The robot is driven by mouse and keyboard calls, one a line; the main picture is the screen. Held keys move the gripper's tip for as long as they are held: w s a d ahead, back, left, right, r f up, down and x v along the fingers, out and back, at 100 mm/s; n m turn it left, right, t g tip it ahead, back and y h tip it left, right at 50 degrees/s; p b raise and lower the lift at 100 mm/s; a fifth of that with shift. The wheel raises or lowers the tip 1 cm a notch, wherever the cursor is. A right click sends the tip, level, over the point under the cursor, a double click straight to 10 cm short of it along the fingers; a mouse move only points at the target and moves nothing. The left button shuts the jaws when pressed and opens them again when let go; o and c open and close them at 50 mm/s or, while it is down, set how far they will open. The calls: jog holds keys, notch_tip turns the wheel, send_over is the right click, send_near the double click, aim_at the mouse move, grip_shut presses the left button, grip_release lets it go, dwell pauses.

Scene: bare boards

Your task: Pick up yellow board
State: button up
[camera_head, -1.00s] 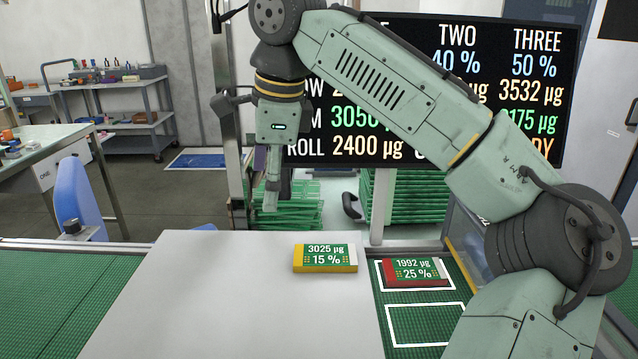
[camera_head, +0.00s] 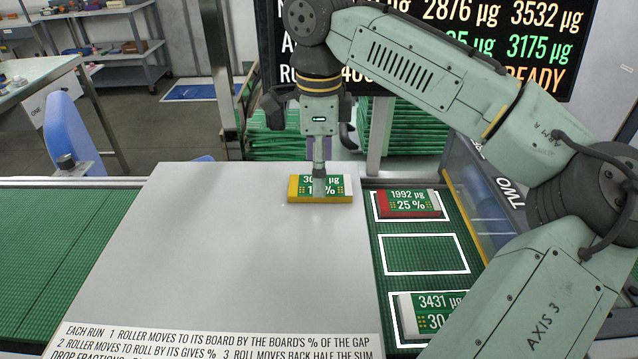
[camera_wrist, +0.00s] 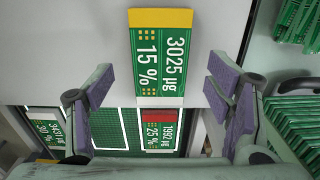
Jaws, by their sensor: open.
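The yellow board (camera_head: 300,197) lies flat on the pale grey table top, near its back right corner. It is green with a yellow end and edge and reads 3025 µg, 15 %. In the wrist view the yellow board (camera_wrist: 160,60) lies ahead, at the top centre between the finger lines. My gripper (camera_head: 319,182) points down over the board in the head view and covers part of its print. In the wrist view my gripper (camera_wrist: 160,95) is open, with its two purple-padded fingers wide apart and nothing between them. Whether it touches the board is unclear.
A red board (camera_head: 409,204) lies in a white-outlined slot right of the table top. The slot (camera_head: 424,254) in front of it is empty. Another board (camera_head: 433,312) lies in the nearest slot. Stacks of green boards (camera_head: 420,130) stand behind. The table top's middle (camera_head: 220,260) is clear.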

jog(key=shift+f, duration=1.3)
jog(key=shift+c, duration=0.5)
jog(key=c, duration=1.2)
jog(key=shift+r, duration=0.1)
